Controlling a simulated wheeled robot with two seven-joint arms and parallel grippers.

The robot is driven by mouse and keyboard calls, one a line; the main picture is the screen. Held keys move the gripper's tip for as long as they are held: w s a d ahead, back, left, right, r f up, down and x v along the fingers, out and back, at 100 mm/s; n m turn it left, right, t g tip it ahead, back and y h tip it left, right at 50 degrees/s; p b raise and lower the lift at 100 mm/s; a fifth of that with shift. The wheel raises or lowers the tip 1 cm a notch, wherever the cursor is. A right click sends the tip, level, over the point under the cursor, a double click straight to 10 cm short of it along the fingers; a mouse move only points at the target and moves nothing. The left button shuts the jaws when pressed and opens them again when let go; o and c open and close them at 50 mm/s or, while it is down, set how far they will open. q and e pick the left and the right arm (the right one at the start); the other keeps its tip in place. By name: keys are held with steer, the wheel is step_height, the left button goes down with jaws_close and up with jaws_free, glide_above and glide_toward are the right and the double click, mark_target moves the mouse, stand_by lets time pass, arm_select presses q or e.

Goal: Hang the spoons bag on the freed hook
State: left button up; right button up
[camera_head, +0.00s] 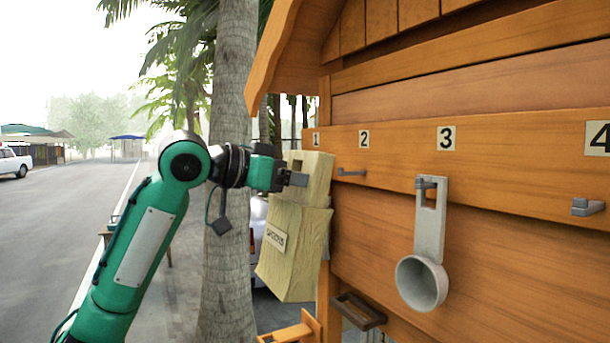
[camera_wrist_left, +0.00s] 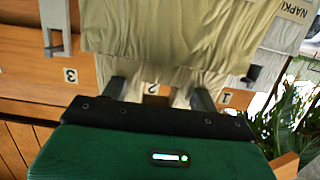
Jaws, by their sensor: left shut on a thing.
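The spoons bag (camera_head: 290,255), a pale yellow cloth bag with a small label, hangs from my left gripper (camera_head: 297,179) beside the wooden wall. The gripper is shut on its top part. In the left wrist view the bag (camera_wrist_left: 165,45) fills the middle, with the gripper (camera_wrist_left: 158,93) at its edge near the number 2 tag. In the head view, hook 2 (camera_head: 350,172) is bare, just right of the bag's top. Hook 4 (camera_head: 588,207) is bare too. Hook 1 is hidden behind the bag in the head view. My right gripper is not in view.
A grey ladle (camera_head: 428,240) hangs on hook 3. A bag with a napkins label (camera_wrist_left: 290,25) hangs beside the held bag, near number 1. A dark handle-like fixture (camera_head: 358,311) sits lower on the wall. A palm trunk (camera_head: 228,170) stands behind my arm.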

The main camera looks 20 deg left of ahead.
arm_select(q)
steer(key=shift+w+d, duration=0.25)
steer(key=shift+w, duration=0.2)
steer(key=shift+r+p+x, duration=0.2)
steer(key=shift+r+x, duration=0.05)
steer(key=shift+x, duration=1.65)
steer(key=shift+r+p+x, duration=0.2)
steer(key=shift+x, duration=1.7)
steer(key=shift+w+d+f, duration=0.3)
steer(key=shift+w+d, duration=0.15)
steer(key=shift+w, duration=0.05)
steer(key=shift+w+d+f, duration=0.1)
steer(key=shift+w+f, duration=0.1)
steer(key=shift+f, duration=0.05)
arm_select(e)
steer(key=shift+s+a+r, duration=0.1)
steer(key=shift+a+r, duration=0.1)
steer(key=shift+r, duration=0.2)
arm_select(q)
steer(key=shift+f, duration=0.1)
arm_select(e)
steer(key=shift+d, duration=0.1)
